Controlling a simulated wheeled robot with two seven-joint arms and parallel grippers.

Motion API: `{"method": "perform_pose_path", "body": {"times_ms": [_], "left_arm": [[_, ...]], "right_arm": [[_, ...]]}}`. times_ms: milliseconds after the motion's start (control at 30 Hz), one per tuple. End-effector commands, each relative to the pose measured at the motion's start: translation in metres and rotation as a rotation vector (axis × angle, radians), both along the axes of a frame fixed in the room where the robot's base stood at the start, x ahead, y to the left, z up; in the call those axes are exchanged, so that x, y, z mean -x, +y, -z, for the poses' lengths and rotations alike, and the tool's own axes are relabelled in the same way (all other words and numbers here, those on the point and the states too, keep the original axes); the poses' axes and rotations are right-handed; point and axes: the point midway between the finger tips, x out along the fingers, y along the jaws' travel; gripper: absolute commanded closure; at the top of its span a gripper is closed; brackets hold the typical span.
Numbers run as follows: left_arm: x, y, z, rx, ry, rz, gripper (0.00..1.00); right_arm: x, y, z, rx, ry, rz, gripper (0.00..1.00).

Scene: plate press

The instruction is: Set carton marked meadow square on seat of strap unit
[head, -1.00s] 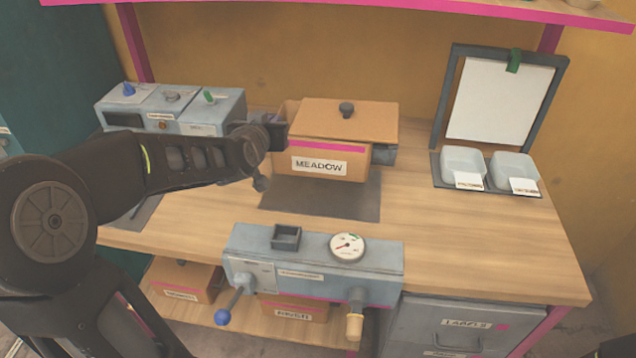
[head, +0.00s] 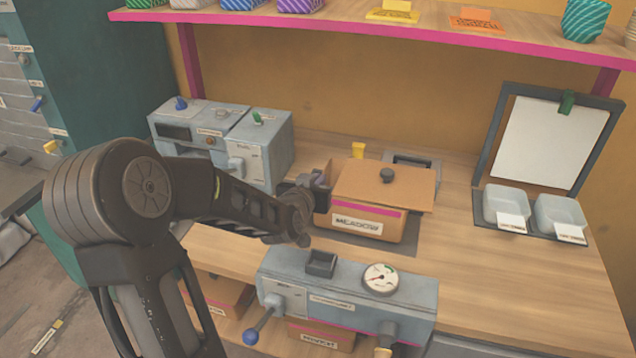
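The carton marked meadow (head: 352,222) is an open-flapped brown box with a pink stripe, a white label and a dark knob on its lid. It is upright over a dark flat mat (head: 403,247); I cannot tell whether it touches it. My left gripper (head: 318,192) is at the carton's left wall and appears shut on it; its fingertips are partly hidden. No part in view is clearly labelled as the strap unit; a grey fixture (head: 412,163) with a yellow piece (head: 358,150) stands behind the carton. My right gripper is out of view.
A grey console (head: 345,285) with a gauge and levers stands at the bench's front. A grey machine (head: 262,150) stands at the back left. Two white trays (head: 505,205) and a clipboard stand (head: 550,140) are at right. The bench's right front is clear.

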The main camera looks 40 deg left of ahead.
Motion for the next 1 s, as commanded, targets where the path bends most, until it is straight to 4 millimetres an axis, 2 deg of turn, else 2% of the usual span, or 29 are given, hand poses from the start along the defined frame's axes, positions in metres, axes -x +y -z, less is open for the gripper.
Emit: {"method": "perform_pose_path", "body": {"times_ms": [100, 400, 700, 1000], "left_arm": [[-0.0004, 0.0000, 0.0067, 0.000, -0.003, 0.000, 1.00], [-0.0005, -0.0001, 0.0086, -0.001, -0.004, 0.000, 1.00], [0.0000, -0.0001, 0.0084, -0.001, -0.002, 0.000, 0.75], [0.0000, -0.0001, 0.0067, -0.001, -0.002, 0.000, 0.75]], "right_arm": [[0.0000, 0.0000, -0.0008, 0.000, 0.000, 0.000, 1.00], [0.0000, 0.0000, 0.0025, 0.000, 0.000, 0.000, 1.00], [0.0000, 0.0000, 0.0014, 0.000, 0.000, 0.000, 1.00], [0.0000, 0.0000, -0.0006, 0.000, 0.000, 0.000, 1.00]]}}
